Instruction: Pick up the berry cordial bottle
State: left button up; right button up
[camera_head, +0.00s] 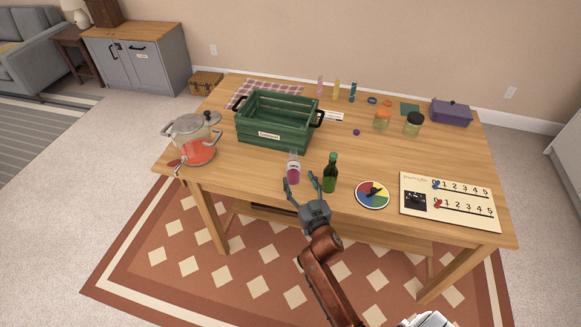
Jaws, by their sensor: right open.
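The berry cordial bottle appears to be the small clear bottle with dark pink contents (293,168). It stands upright near the front edge of the wooden table, in front of the green crate. My right gripper (300,181) is open and empty at the table's front edge, its fingers pointing towards this bottle. The left fingertip is close to the bottle's lower left side; I cannot tell whether they touch. My left gripper is not in view.
A dark green bottle (330,174) stands just right of my right gripper's fingers. The green crate (272,134) is behind the clear bottle. A glass pot (193,140) stands at left, a colour dial (372,194) and a number board (450,201) at right.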

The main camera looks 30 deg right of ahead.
aim_at(295, 174)
jog(key=shift+w+d, duration=0.1)
jog(key=shift+w, duration=0.4)
jog(key=b+x, duration=0.1)
jog(key=x, duration=0.3)
jog(key=shift+w, duration=0.2)
jog(key=shift+w+r+b, duration=0.1)
jog(key=shift+w+b, duration=0.25)
jog(key=shift+w, duration=0.05)
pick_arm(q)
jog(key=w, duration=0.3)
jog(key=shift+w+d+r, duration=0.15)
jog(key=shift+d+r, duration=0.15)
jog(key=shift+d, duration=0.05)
pick_arm(e)
jog(key=shift+c, duration=0.6)
jog(key=shift+r, duration=0.1)
jog(key=c, duration=1.3)
